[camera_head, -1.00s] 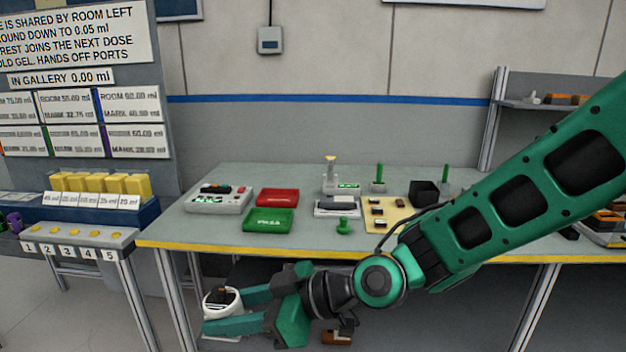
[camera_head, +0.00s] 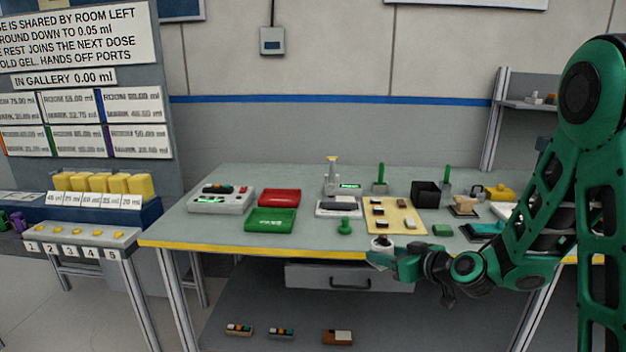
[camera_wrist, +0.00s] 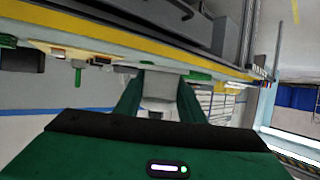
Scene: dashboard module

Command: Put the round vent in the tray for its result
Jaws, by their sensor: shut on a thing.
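The green tray (camera_head: 270,222), with white lettering, lies on the table left of my gripper. The red tray (camera_head: 279,197) lies just behind it. Both trays look empty.
A grey device (camera_head: 221,199) with a green display stands left of the trays. A green knob (camera_head: 345,226) stands between the green tray and my gripper. The tan board (camera_head: 395,216) carries small parts. A drawer (camera_head: 350,278) sits under the yellow table edge (camera_head: 250,249).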

